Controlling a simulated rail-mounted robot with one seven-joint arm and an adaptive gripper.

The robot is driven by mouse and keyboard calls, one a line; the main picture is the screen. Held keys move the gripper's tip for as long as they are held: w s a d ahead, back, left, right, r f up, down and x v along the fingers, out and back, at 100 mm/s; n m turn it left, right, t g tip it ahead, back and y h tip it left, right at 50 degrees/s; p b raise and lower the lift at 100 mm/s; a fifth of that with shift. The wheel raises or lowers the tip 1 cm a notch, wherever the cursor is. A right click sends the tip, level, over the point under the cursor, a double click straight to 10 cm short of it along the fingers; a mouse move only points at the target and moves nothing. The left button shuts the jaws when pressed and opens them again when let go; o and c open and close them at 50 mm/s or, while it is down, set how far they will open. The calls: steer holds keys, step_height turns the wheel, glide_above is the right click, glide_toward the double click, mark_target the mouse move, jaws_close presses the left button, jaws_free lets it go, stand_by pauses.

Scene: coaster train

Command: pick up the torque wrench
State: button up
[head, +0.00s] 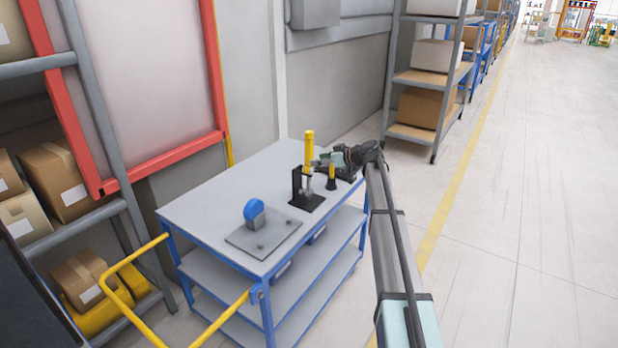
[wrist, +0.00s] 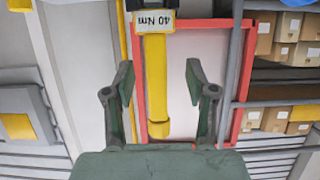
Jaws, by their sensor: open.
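The torque wrench (head: 309,146) has a yellow handle and stands upright at a black stand (head: 308,197) on the cart. In the wrist view its yellow handle (wrist: 156,88), with a white "40 Nm" label, lies in line with the gap between my fingers. My gripper (head: 322,160) is at the handle's right side in the head view. Its two fingers are open in the wrist view (wrist: 159,82), one on each side of the handle, with visible gaps. The wrench's lower part is partly hidden by the stand.
A small yellow-and-black tool (head: 331,176) stands right beside the stand. A grey plate (head: 270,243) with a blue round part (head: 254,211) lies nearer on the cart top (head: 205,205). A yellow rail (head: 130,285) is at the cart's front left. Shelves with boxes flank the cart.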

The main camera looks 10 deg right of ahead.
mark_target(313, 158)
steer(key=shift+w+r+p+x, duration=0.15)
steer(key=shift+p+x, duration=0.35)
steer(key=shift+x, duration=0.4)
steer(key=shift+w+r+p+x, duration=0.15)
steer(key=shift+p+x, duration=0.35)
steer(key=shift+x, duration=0.35)
steer(key=shift+w+r+p+x, duration=0.1)
steer(key=shift+r+p+x, duration=0.1)
steer(key=shift+p+x, duration=0.5)
steer(key=shift+w+a+f, duration=0.15)
steer(key=shift+a+f, duration=0.05)
steer(key=shift+f, duration=0.1)
steer(key=shift+r, duration=0.1)
jaws_close()
